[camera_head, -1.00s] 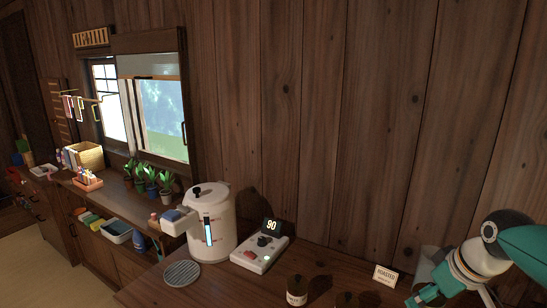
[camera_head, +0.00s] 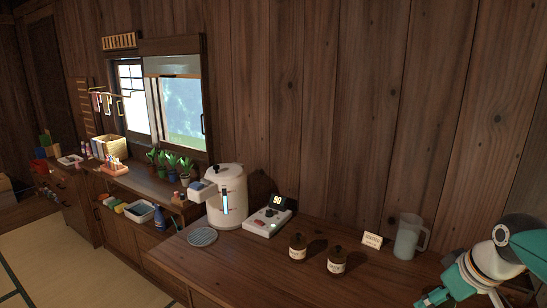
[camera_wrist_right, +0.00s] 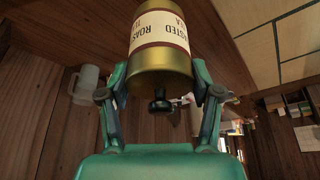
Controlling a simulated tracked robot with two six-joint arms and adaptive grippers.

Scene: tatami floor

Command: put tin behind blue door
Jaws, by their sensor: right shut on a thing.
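The tin (camera_wrist_right: 160,58), gold with a cream and red label reading "ROASTED", fills the top middle of the right wrist view. In the head view my right gripper (camera_head: 432,298) is at the lower right, partly cut off, and the tin does not show there. My left gripper is not in view. I see no blue door in any view.
Two dark lidded jars (camera_head: 297,248) stand on the wooden counter (camera_head: 240,265). A small card (camera_head: 372,240) and a frosted jug (camera_head: 408,237) stand behind, to their right. A white kettle (camera_head: 226,200), a control box (camera_head: 268,220) and a round grate (camera_head: 202,237) are further left.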

